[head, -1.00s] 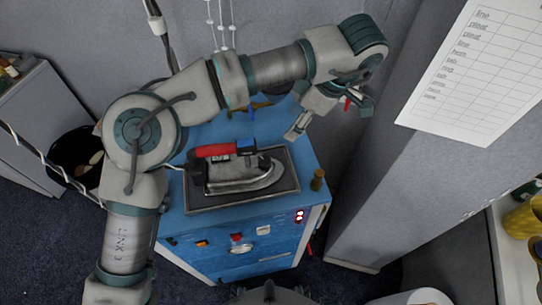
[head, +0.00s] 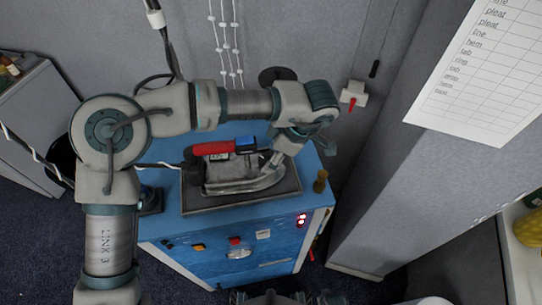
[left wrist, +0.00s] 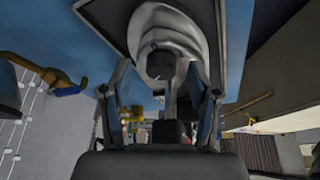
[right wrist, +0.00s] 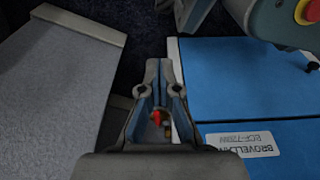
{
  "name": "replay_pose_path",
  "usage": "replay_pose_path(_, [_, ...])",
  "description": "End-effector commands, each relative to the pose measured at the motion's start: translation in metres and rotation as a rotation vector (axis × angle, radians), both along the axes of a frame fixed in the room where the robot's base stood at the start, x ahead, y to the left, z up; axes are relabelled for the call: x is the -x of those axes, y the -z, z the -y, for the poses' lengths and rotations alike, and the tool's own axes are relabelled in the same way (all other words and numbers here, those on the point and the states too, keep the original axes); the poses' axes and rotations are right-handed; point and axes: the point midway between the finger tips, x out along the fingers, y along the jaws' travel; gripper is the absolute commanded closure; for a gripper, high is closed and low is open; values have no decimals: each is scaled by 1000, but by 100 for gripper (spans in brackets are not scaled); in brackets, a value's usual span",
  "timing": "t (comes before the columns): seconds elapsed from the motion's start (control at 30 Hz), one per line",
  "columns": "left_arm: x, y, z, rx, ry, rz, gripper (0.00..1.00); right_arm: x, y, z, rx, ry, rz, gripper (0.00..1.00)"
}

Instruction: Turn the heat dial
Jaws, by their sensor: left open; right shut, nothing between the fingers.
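A blue machine (head: 216,228) stands in the middle of the head view. Its front panel carries a round pale dial (head: 239,252), a red switch (head: 235,240) and an orange switch (head: 198,247); I cannot tell which control sets the heat. An iron (head: 232,178) with a red and blue handle rests on a dark tray (head: 202,204) on top. My left gripper (head: 303,150) is open above the iron's right end; in the left wrist view the rounded grey iron (left wrist: 168,28) shows beyond its spread fingers. My right gripper (right wrist: 160,85) is shut and empty, beside a blue panel.
A grey partition (head: 400,200) stands close on the right. A dark bin (head: 62,160) is at left.

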Motion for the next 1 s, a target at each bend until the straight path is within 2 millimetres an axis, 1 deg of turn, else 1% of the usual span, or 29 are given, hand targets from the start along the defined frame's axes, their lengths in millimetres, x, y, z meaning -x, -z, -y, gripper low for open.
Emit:
replay_pose_path(0.03, [0, 5, -2, 1, 1, -2, 39, 0, -1, 0, 0, 0, 0, 100])
replay_pose_path(0.13, [-1, 9, -5, 2, 0, -1, 39, -1, -2, -1, 0, 1, -1, 100])
replay_pose_path(0.4, [-1, 11, -8, 4, -1, -1, 39, -3, -2, 0, 0, 1, -1, 100])
replay_pose_path(0.43, [-1, 11, -7, 4, 0, -1, 42, -3, -2, 0, 0, 1, -1, 100])
replay_pose_path(0.47, [-1, 11, -7, 3, 0, -1, 49, -3, -2, 0, 1, 1, -1, 100])
replay_pose_path(0.5, [-1, 11, -6, 2, 0, 0, 59, -3, -2, 0, 0, 1, -1, 100])
replay_pose_path(0.57, [-1, 11, -5, 1, 0, 0, 74, -3, -2, -1, 0, 1, 0, 100])
replay_pose_path(0.6, [-1, 11, -5, 1, 0, -1, 84, -3, -2, -1, 0, 1, 0, 100])
replay_pose_path(0.67, [-1, 11, -5, 1, 1, -2, 99, -3, -2, -1, 0, 1, 0, 100])
replay_pose_path(0.77, [-1, 11, -4, 1, 5, -2, 99, -3, -3, -1, -1, 1, 2, 100])
replay_pose_path(0.83, [0, 10, -4, 2, 40, -4, 99, -3, -3, -1, -2, 1, 6, 100])
replay_pose_path(0.9, [1, 10, -4, 4, 104, -7, 99, 9, 8, -1, -1, -1, -9, 100])
replay_pose_path(1.0, [1, 10, -5, 6, 197, -6, 99, 14, 14, 0, -1, -2, -10, 100])
